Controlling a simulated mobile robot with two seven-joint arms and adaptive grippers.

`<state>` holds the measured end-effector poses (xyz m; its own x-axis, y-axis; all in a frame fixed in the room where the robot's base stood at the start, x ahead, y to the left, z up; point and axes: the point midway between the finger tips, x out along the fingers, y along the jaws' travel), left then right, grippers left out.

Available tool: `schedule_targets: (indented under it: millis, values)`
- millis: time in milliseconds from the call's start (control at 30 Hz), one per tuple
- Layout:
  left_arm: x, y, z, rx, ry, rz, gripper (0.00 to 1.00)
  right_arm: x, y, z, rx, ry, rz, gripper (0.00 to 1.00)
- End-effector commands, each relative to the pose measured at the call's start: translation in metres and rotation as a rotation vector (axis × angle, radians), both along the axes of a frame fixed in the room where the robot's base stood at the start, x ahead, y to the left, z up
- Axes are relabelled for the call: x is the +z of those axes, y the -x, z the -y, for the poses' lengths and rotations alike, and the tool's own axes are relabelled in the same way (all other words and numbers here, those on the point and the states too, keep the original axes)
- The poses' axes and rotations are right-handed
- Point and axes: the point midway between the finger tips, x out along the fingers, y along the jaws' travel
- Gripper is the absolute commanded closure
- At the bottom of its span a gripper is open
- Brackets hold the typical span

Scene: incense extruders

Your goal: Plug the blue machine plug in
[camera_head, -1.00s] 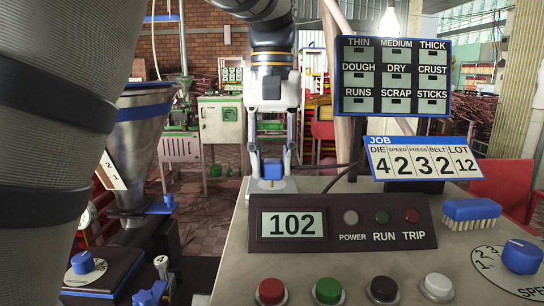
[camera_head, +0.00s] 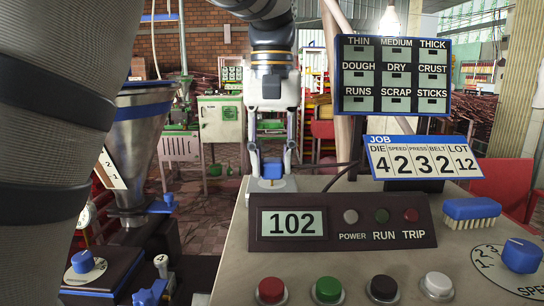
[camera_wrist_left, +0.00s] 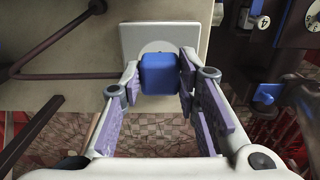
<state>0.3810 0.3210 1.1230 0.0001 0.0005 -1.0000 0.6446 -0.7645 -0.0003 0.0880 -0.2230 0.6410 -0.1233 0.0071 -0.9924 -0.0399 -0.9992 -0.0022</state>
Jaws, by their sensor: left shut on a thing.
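The blue plug (camera_head: 272,168) is a small blue block at the back left of the bench top. It sits on a pale square plate (camera_head: 282,185). My left gripper (camera_head: 271,171) reaches down over it from above, with one finger on each side, and is shut on it. In the left wrist view the plug (camera_wrist_left: 160,74) lies between the two fingers, in front of the pale plate (camera_wrist_left: 135,35) with its round centre. The contact between plug and plate is hidden. My right gripper is not in view.
A dark display panel (camera_head: 345,240) reading 102 stands just in front of the plate. A dark rod (camera_wrist_left: 80,75) is left of the plug in the wrist view. A blue brush (camera_head: 471,211) lies at the right. A metal hopper (camera_head: 142,140) stands at the left.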

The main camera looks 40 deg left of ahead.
Motion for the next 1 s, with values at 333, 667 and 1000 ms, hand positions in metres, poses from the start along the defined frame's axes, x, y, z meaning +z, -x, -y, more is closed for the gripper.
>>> schedule_targets:
  millis: [333,667,1000]
  values:
    - [0.0,0.0,0.0,0.0,0.0,0.0,0.95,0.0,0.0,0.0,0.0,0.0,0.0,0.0]
    - [-0.005,0.0,0.0,0.0,-0.001,0.001,0.95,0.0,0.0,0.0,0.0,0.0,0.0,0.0]
    - [-0.012,0.0,0.0,0.0,0.0,0.0,0.95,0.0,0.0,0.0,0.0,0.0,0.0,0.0]
